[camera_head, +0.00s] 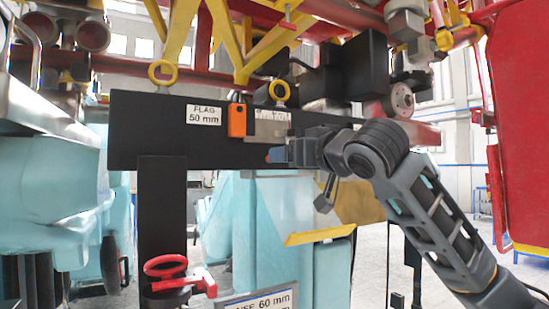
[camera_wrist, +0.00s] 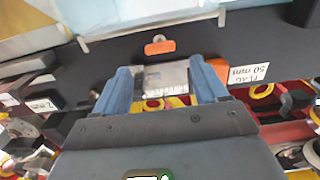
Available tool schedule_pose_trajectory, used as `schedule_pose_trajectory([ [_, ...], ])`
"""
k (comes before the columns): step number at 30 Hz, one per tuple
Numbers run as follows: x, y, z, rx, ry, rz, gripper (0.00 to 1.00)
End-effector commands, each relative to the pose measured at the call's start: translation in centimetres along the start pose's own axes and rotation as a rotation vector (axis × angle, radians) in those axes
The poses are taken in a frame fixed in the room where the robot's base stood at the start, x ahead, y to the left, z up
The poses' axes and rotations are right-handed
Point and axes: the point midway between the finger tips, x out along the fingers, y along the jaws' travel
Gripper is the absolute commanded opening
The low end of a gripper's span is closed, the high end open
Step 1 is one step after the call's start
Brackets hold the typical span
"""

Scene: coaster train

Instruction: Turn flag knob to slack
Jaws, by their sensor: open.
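A black beam (camera_head: 145,125) carries a white label reading "FLAG 50 mm" (camera_head: 204,115), which shows upside down in the wrist view (camera_wrist: 248,73). Beside the label is an upright orange block (camera_head: 237,120), partly behind a finger in the wrist view (camera_wrist: 218,68). A metal plate (camera_head: 268,124) with small, unreadable lettering sits to its right. A flat orange piece (camera_wrist: 160,47) lies on the beam just beyond my fingertips. I cannot tell which orange part is the flag knob. My gripper (camera_head: 280,153) is open at the beam, its blue fingers (camera_wrist: 163,72) apart with nothing visibly held.
Two yellow rings (camera_head: 162,73) stand above the beam. A red handwheel (camera_head: 165,266) is at lower left, near a "60 mm" label (camera_head: 262,300). A pale blue housing (camera_head: 255,215) stands below the beam. Red and yellow framework hangs overhead; open floor shows at right.

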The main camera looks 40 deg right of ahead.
Motion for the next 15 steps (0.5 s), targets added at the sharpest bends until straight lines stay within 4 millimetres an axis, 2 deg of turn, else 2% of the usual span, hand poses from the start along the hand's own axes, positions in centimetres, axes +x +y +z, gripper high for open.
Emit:
schedule_pose_trajectory([
  [9, 4.8, -0.1, 0.0, -0.002, -0.002, 0.000, 0.72],
  [15, 6.4, -0.1, 0.0, 0.000, 0.000, 0.000, 0.72],
])
